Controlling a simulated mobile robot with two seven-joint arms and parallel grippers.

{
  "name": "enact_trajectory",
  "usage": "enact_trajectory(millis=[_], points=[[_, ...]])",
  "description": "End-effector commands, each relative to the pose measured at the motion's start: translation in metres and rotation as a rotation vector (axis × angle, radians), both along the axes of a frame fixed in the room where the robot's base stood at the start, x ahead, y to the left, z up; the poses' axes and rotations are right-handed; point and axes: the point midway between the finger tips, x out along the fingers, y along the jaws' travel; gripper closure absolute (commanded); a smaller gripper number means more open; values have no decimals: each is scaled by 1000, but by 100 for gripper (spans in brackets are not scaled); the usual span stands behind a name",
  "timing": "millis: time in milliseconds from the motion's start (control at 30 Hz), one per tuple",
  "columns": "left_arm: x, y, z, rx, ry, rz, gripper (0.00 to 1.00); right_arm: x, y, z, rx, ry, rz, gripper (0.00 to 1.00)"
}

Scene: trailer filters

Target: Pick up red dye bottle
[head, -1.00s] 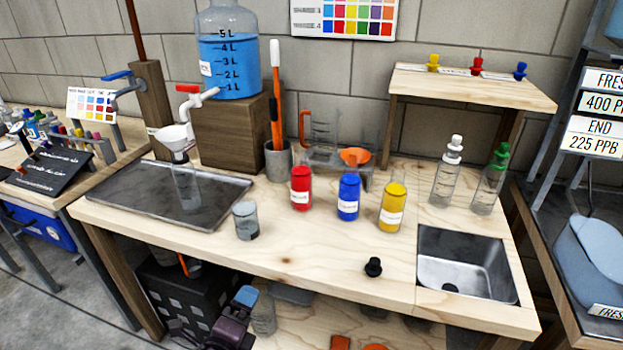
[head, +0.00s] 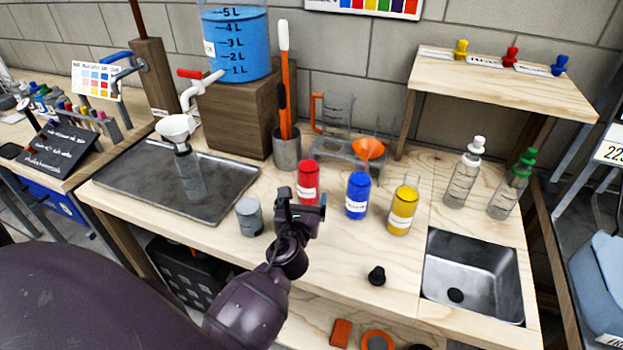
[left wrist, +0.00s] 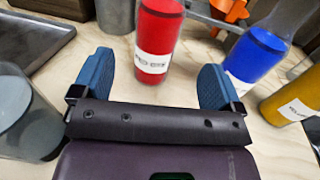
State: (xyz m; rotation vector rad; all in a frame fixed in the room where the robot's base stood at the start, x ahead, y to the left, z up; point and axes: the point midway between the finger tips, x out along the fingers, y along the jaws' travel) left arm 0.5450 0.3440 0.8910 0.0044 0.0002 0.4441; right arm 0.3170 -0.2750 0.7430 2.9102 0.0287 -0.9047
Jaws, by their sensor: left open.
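The red dye bottle (head: 308,180) stands upright on the wooden workbench, left of the blue bottle (head: 357,196) and the yellow bottle (head: 402,211). My left gripper (head: 300,200) is just in front of it and hides part of its lower left side. In the left wrist view the red bottle (left wrist: 158,42) stands ahead of the gap between the open fingers (left wrist: 156,85), roughly centred, with its label facing me. The fingers look empty and apart from the bottle. My right gripper is not in view.
A grey-tinted beaker (head: 250,217) stands close left of my left gripper; it also shows in the left wrist view (left wrist: 25,120). A black stopper (head: 377,275) lies on the bench front. A cup (head: 287,150) with tools stands behind; a sink (head: 475,275) is at right.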

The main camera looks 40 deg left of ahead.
Motion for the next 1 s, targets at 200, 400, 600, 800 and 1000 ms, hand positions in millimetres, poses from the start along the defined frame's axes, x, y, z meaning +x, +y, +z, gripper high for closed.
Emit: enact_trajectory(millis=[200,400,600,800,1000], points=[[24,11,1,-1,-2,-2,8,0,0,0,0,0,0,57],[34,17,1,-3,-3,-1,8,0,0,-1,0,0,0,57],[58,29,1,-5,-2,-1,8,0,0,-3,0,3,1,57],[72,37,1,-3,-1,-1,8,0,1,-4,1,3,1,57],[73,37,1,-4,-1,-1,8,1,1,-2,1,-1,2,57]])
